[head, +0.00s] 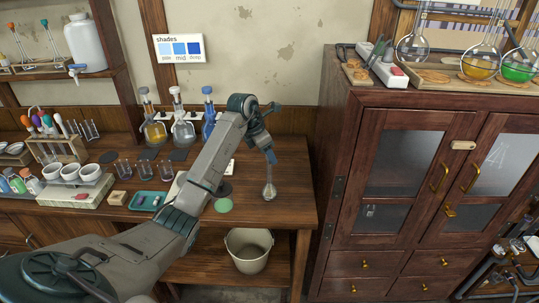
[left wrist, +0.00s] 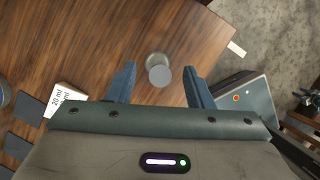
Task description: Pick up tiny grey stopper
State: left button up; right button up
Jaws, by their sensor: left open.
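The tiny grey stopper (left wrist: 160,76) shows in the left wrist view as a round grey disc. It appears to sit on top of a small clear glass flask (head: 269,190), which stands upright near the right end of the wooden bench; the flask's round body also shows in the left wrist view (left wrist: 157,61). My left gripper (head: 271,158) points down above the flask. In the left wrist view its two blue fingers (left wrist: 160,86) are open, with the stopper between them and a gap on each side. In the head view the gripper hides the stopper. My right gripper is not in view.
A green disc (head: 223,205) and a dark disc (head: 222,189) lie left of the flask. Flasks with coloured liquid, including a blue one (head: 209,122), stand behind my arm. The bench edge is close, with a bucket (head: 248,250) below and a tall cabinet (head: 395,255) at right.

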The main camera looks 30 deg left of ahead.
pick_arm(q)
grip_shut()
jog(key=shift+r, duration=0.15)
